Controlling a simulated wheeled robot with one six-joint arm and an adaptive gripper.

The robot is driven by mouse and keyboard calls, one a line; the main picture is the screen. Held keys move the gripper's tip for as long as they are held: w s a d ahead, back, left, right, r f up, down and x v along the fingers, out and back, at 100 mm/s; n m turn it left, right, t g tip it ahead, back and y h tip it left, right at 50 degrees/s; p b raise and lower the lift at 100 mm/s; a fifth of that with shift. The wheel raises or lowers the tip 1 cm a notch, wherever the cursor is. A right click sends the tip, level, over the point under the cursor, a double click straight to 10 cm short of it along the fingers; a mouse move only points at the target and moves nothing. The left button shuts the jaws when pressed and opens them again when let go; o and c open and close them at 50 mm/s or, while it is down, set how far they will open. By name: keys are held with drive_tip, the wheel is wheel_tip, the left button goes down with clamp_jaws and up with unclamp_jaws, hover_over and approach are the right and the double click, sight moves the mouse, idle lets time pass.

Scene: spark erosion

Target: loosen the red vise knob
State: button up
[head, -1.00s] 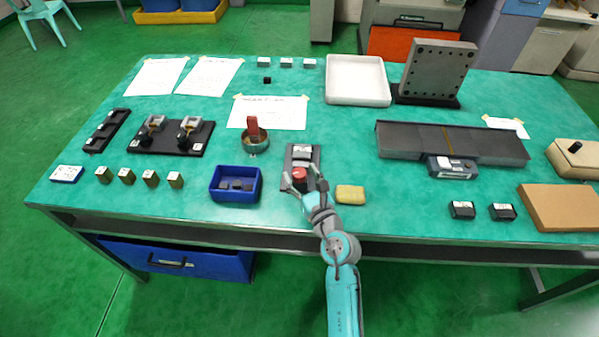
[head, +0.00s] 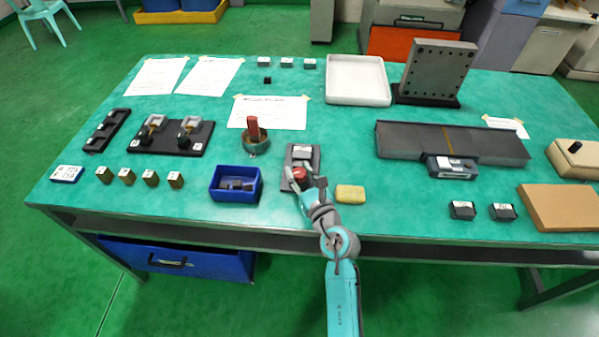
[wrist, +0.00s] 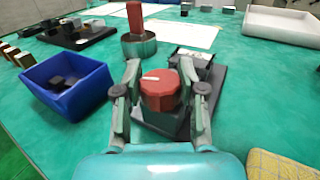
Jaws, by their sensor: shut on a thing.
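The red vise knob (wrist: 160,90) is a faceted red cap with a white mark on its top. It sits on the front of the small grey vise, whose dark base plate (wrist: 216,92) lies on the green table. The knob also shows in the head view (head: 300,174), partly covered by my gripper. My gripper (wrist: 161,96) is shut on the knob, with one finger on its left side and one on its right. The white mark points roughly left-right in the wrist view.
A blue bin (head: 235,184) with dark blocks stands left of the vise. A yellow sponge (head: 350,193) lies close on the right. A round tin with a red-handled tool (head: 254,140) stands behind left. The table's front edge is close by.

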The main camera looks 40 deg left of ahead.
drive_tip(key=shift+w+r+n+g+y, duration=0.1)
drive_tip(key=shift+n+g+y, duration=0.25)
drive_tip(key=shift+g, duration=0.25)
drive_tip(key=n+g+y, duration=0.1)
drive_tip(key=n+g, duration=0.1)
drive_tip(key=shift+g, duration=0.3)
drive_tip(key=n+g, duration=0.2)
drive_tip(key=g, duration=0.1)
drive_tip(key=n+g, duration=0.2)
drive_tip(key=g, duration=0.2)
drive_tip(key=shift+w+n+y, duration=0.1)
drive_tip(key=shift+n+y, duration=0.15)
drive_tip(key=shift+y, duration=0.1)
drive_tip(key=n+g+h, duration=0.1)
drive_tip(key=n+g, duration=0.2)
drive_tip(key=g, duration=0.2)
drive_tip(key=shift+n+g+h, duration=1.1)
drive_tip(key=shift+n+g, duration=0.3)
drive_tip(key=shift+g, duration=0.4)
drive_tip(key=shift+n+g+h, duration=0.6)
drive_tip(key=shift+g, duration=0.1)
drive_tip(key=o, duration=1.2)
drive_tip(key=shift+c, duration=0.2)
